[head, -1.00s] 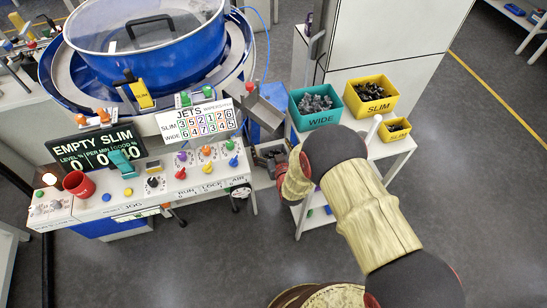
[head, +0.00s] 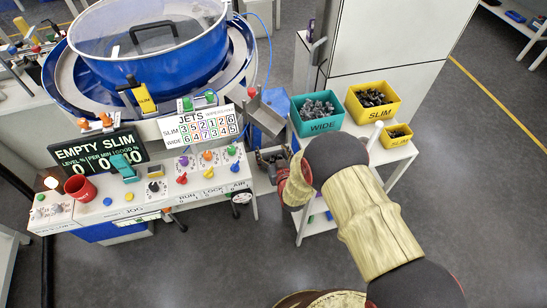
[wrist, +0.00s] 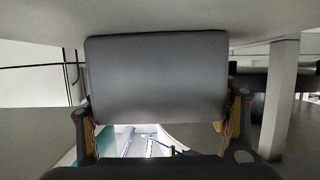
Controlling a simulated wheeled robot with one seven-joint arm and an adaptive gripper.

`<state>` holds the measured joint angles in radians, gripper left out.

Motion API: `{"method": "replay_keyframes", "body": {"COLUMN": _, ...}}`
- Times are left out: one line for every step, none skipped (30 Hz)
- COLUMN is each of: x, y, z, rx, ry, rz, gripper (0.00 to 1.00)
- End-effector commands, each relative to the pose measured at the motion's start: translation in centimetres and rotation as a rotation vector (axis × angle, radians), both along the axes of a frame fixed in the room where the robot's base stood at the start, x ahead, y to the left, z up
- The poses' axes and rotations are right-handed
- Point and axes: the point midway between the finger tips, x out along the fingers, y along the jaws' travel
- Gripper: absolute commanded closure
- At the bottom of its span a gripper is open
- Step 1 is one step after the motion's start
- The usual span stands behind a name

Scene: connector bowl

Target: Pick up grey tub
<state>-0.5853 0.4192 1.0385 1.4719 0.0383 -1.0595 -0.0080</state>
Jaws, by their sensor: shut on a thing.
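The grey tub (wrist: 156,78) fills the middle of the wrist view as a smooth dark grey wall with rounded corners. My gripper (wrist: 160,118) has one finger at each side of it, and both touch its sides. It is shut on the tub. The tub's inside and contents are hidden in the wrist view. In the head view my arm's wrist (head: 296,180) reaches in beside the low gap between the machine and the cart.
A metal chute (head: 266,115) hangs just above that gap. The white control bench (head: 140,205) is to the left. The cart on the right bears a teal WIDE bin (head: 320,127), a yellow SLIM bin (head: 373,112) and a small yellow bin (head: 396,142). Open floor lies in front.

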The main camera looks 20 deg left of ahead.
Motion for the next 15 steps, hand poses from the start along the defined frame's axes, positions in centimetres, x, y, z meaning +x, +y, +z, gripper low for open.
{"method": "replay_keyframes", "body": {"x": 0.0, "y": 0.0, "z": 0.1, "rx": -0.001, "ry": 0.001, "rz": 0.0, "gripper": 0.53}}
{"method": "replay_keyframes", "body": {"x": 0.0, "y": 0.0, "z": 0.1, "rx": -0.001, "ry": 0.001, "rz": 0.0, "gripper": 0.53}}
{"method": "replay_keyframes", "body": {"x": 0.0, "y": 0.0, "z": 0.3, "rx": -0.001, "ry": 0.001, "rz": 0.0, "gripper": 0.53}}
{"method": "replay_keyframes", "body": {"x": 0.0, "y": 0.0, "z": 0.5, "rx": 0.0, "ry": 0.0, "rz": 0.0, "gripper": 0.53}}
{"method": "replay_keyframes", "body": {"x": 0.0, "y": 0.0, "z": 0.8, "rx": 0.0, "ry": 0.0, "rz": 0.0, "gripper": 0.53}}
{"method": "replay_keyframes", "body": {"x": 0.0, "y": 0.0, "z": 1.1, "rx": 0.0, "ry": 0.0, "rz": 0.0, "gripper": 0.53}}
{"method": "replay_keyframes", "body": {"x": 0.0, "y": 0.0, "z": 1.4, "rx": 0.001, "ry": -0.001, "rz": 0.0, "gripper": 0.53}}
{"method": "replay_keyframes", "body": {"x": 0.0, "y": 0.0, "z": 1.8, "rx": 0.001, "ry": -0.001, "rz": 0.0, "gripper": 0.53}}
{"method": "replay_keyframes", "body": {"x": 0.1, "y": 0.0, "z": 2.4, "rx": 0.001, "ry": -0.002, "rz": 0.0, "gripper": 0.53}}
{"method": "replay_keyframes", "body": {"x": 0.1, "y": 0.0, "z": 2.8, "rx": 0.001, "ry": -0.002, "rz": 0.0, "gripper": 0.53}}
{"method": "replay_keyframes", "body": {"x": 0.0, "y": 0.0, "z": 3.2, "rx": 0.001, "ry": -0.002, "rz": 0.0, "gripper": 0.53}}
{"method": "replay_keyframes", "body": {"x": 0.0, "y": 0.0, "z": 3.8, "rx": 0.001, "ry": -0.002, "rz": 0.0, "gripper": 0.53}}
{"method": "replay_keyframes", "body": {"x": -0.3, "y": -0.2, "z": 3.9, "rx": -0.002, "ry": 0.001, "rz": 0.0, "gripper": 0.53}}
{"method": "replay_keyframes", "body": {"x": -0.9, "y": -0.6, "z": 3.7, "rx": -0.002, "ry": 0.002, "rz": 0.0, "gripper": 0.53}}
{"method": "replay_keyframes", "body": {"x": -1.6, "y": -1.0, "z": 3.6, "rx": -0.003, "ry": 0.004, "rz": 0.0, "gripper": 0.53}}
